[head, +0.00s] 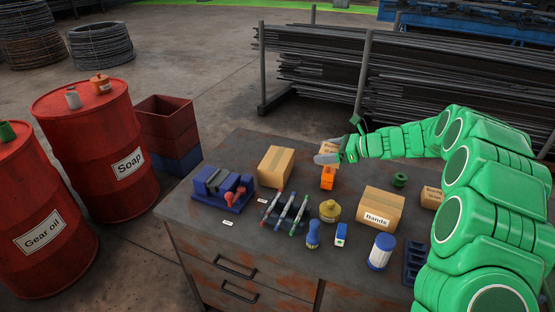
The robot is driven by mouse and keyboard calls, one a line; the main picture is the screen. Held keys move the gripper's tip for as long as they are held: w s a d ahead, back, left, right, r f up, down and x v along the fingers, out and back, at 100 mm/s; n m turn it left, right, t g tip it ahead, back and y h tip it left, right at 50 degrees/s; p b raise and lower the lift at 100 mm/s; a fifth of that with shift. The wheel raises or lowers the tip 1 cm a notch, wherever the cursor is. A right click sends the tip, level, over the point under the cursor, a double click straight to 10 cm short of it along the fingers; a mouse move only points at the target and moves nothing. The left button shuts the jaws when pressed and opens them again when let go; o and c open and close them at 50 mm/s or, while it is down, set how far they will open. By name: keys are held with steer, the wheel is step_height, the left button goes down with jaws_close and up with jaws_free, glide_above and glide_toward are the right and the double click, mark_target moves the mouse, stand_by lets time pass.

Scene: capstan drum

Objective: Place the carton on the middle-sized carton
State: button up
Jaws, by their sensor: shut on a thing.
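A small tan carton (330,147) with printed text shows at the grey fingers of my gripper (327,158), which is shut on it. The fingers and wrist hide part of it. It appears to be above the back of the workbench. A plain tan carton (275,167) stands on the bench to the left of my gripper. A carton labelled "Bands" (381,208) stands to the right and nearer. Another tan carton (430,197) at the right is partly hidden by my arm. Which one is middle-sized is hard to tell by eye.
An orange object (328,178) is just below my gripper. The bench (190,207) also holds a blue vise (222,185), a marker rack (285,213), a yellow pot (330,211), a white-and-blue jar (381,251) and a green spool (399,180). Red drums (92,140) stand left.

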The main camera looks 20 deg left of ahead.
steer(key=s+a+r, duration=0.2)
steer(key=s+a, duration=0.1)
steer(key=a, duration=0.4)
steer(key=s+a+r, duration=0.2)
steer(key=s+a, duration=0.1)
steer(key=a, duration=0.3)
glide_above(273, 157)
steer(key=shift+s+d+f, duration=0.1)
steer(key=shift+s+f, duration=0.05)
steer(key=shift+f, duration=1.35)
steer(key=shift+s+d+f, duration=0.1)
steer(key=shift+f, duration=1.35)
steer(key=shift+s+f, duration=0.15)
steer(key=shift+f, duration=1.35)
steer(key=shift+w+a+f, duration=0.15)
steer(key=shift+w+f, duration=0.15)
steer(key=shift+f, duration=1.65)
steer(key=shift+f, duration=0.1)
steer(key=o, duration=1)
steer(key=shift+o, duration=0.2)
